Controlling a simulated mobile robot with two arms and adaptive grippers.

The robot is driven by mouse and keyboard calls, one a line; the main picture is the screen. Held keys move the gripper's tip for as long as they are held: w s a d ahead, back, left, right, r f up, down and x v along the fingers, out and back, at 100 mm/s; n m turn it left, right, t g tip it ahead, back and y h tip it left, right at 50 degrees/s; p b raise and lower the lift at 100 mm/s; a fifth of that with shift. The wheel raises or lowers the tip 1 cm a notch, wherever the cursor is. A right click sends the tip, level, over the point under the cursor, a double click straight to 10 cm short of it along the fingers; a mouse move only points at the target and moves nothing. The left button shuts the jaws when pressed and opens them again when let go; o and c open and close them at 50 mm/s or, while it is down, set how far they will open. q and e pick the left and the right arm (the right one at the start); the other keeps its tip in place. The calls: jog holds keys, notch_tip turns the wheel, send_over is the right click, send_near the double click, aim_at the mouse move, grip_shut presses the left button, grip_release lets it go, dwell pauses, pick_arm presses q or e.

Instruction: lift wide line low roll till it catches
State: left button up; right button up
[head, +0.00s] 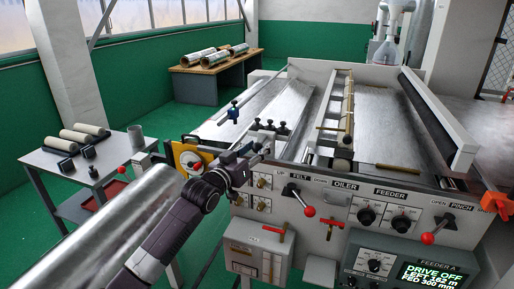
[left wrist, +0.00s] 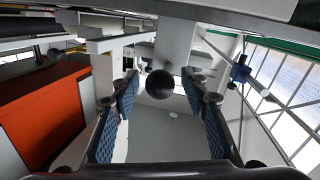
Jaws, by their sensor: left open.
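My left gripper (head: 262,150) is at the near left edge of the feeder machine (head: 320,175), close to several black knobs (head: 270,126). In the left wrist view its two blue-padded fingers (left wrist: 160,95) stand apart. A dark round knob (left wrist: 160,84) shows between them; I cannot tell whether it is within their reach. A large silver roll (head: 112,225) lies at the lower left, partly behind my left arm. Narrow pale rollers (head: 348,108) sit on a bar across the machine bed. I cannot tell which one is the wide line low roll. My right gripper is not in view.
Red-knobbed levers (head: 309,211) and black dials stick out from the front panel. A screen (head: 432,273) reads DRIVE OFF. A side table (head: 75,157) with several small rolls stands left. A wooden bench (head: 215,66) holds more rolls. Green floor is open between them.

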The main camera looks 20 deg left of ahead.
pick_arm(q)
grip_shut()
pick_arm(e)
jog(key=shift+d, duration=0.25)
